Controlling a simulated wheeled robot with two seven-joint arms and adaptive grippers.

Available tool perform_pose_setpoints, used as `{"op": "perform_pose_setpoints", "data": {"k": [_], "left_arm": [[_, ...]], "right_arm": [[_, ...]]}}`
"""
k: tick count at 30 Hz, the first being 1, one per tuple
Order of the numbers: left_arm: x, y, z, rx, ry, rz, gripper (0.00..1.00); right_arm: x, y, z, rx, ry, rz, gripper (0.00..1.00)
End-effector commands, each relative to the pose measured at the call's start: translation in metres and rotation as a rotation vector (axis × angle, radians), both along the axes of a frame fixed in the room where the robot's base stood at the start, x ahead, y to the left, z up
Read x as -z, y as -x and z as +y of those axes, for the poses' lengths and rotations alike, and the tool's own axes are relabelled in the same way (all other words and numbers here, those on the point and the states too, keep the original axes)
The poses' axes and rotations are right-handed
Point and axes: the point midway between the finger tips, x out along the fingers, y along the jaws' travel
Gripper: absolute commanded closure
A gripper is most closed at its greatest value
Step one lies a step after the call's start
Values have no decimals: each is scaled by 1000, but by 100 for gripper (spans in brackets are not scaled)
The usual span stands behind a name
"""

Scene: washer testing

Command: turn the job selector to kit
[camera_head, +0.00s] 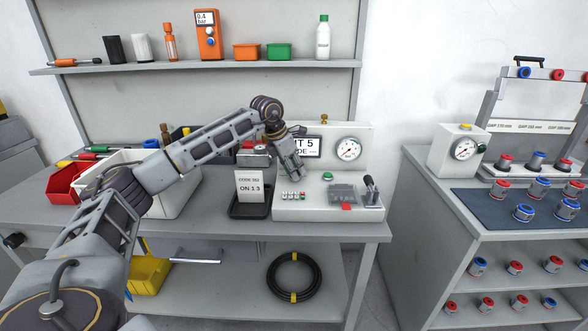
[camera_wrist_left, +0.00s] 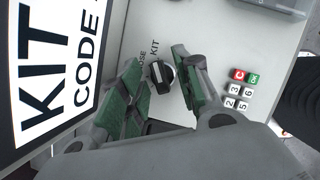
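The job selector knob (camera_wrist_left: 159,76), black on a silver base, shows in the left wrist view beside the printed words KIT and what looks like LOOSE. I cannot tell clearly which word it points at. My left gripper (camera_wrist_left: 158,62) has its green-padded fingers apart on either side of the knob; firm contact is not visible. The display (camera_wrist_left: 58,60) reads KIT and CODE. In the head view the left gripper (camera_head: 294,176) reaches down to the test panel (camera_head: 320,212) and hides the knob and part of the display (camera_head: 307,146). My right gripper is out of view.
Keypad buttons (camera_wrist_left: 241,90) lie close to the right finger. On the panel stand a gauge (camera_head: 347,149), a green button (camera_head: 327,176) and a lever (camera_head: 370,190). A card (camera_head: 249,186) stands in a black tray left of it. A second bench holds fittings at right.

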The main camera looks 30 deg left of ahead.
Motion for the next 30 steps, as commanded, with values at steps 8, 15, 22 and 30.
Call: {"op": "perform_pose_setpoints", "data": {"k": [8, 15, 22, 30], "left_arm": [[-6, 2, 1, 0, 0, -1, 67], [-28, 10, 6, 0, 0, -1, 67], [-60, 21, 12, 0, 0, -2, 67], [-94, 33, 19, 0, 0, -1, 67]], "right_arm": [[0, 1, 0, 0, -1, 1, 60], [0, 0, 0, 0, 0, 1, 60], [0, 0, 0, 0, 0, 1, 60], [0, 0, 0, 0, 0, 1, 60]]}}
